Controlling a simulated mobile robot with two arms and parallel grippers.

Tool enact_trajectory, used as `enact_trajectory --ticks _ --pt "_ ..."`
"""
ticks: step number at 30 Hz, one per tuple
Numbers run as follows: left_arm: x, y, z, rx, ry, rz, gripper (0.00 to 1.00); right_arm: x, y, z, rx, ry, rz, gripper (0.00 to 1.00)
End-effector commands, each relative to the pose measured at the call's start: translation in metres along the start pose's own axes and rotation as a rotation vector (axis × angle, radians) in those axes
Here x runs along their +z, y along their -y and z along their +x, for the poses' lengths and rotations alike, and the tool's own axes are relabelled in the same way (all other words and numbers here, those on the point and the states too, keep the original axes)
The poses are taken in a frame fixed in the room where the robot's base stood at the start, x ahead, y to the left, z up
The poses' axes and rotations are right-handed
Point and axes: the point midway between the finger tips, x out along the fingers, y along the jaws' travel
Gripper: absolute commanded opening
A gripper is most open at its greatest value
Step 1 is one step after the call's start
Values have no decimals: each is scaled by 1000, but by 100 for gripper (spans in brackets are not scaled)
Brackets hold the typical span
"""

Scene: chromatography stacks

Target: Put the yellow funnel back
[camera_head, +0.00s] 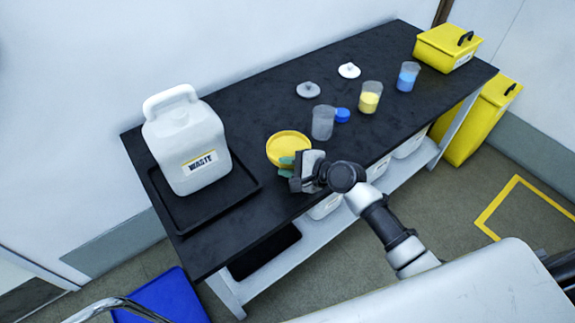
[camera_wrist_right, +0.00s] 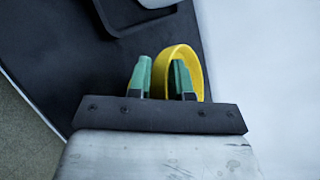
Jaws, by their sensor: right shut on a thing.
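The yellow funnel (camera_head: 288,146) shows as a wide round yellow rim near the front of the black bench, right of the waste jug; it also shows in the right wrist view (camera_wrist_right: 197,65). My right gripper (camera_head: 287,166) is shut on the funnel's near rim, with its green fingertips (camera_wrist_right: 161,80) on either side of the wall. I cannot tell whether the funnel touches the bench. The white waste jug (camera_head: 186,140) stands upright in a black tray (camera_head: 245,186), its cap on top. The left gripper is not in view.
On the bench stand an empty beaker (camera_head: 322,122), a blue cap (camera_head: 342,115), a beaker of yellow (camera_head: 370,98), a beaker of blue (camera_head: 407,77), two lids (camera_head: 308,90) and a yellow box (camera_head: 448,47). Bench between jug and lids is clear.

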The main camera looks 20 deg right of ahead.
Motion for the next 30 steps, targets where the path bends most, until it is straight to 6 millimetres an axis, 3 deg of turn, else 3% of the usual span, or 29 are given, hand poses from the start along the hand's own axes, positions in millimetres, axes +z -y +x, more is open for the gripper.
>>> enact_trajectory --ticks 30 --pt "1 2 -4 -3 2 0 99 0 -2 0 -2 0 0 0"
